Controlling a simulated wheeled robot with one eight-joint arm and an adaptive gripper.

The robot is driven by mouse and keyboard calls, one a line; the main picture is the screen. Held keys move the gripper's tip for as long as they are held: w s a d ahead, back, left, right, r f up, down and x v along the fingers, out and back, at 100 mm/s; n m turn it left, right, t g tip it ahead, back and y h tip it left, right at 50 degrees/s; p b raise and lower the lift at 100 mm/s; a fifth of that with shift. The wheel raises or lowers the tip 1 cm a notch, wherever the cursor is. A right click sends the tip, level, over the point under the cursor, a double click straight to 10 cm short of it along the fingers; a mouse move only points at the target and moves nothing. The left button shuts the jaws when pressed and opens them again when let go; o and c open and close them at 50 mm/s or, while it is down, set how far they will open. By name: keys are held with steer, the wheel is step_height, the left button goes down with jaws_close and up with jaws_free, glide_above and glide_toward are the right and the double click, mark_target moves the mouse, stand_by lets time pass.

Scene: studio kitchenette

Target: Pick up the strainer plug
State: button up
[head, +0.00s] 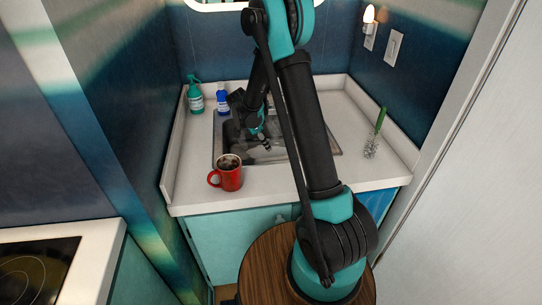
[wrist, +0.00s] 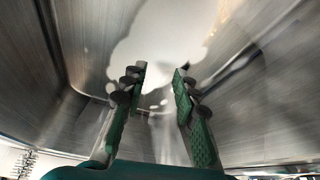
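My gripper (wrist: 160,88) reaches down inside the metal sink basin (wrist: 255,100) in the wrist view. Its two green-padded fingers stand apart, with a visible gap and nothing clearly held between them. In the head view my gripper (head: 265,141) is low over the sink (head: 325,145), partly covered by my arm. I cannot make out the strainer plug for sure in either view. A pale, bright patch shows on the basin beyond the fingertips, and small dark marks lie near it, too blurred to name.
A green spray bottle (head: 195,99) and a blue bottle (head: 222,101) stand behind. A green-handled brush (head: 371,148) is on the right counter. Steep basin walls surround my gripper.

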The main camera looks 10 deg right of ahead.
mark_target(271, 153)
steer(key=shift+x, duration=2.75)
steer(key=shift+w+a, duration=0.1)
steer(key=shift+w, duration=0.05)
jaws_close()
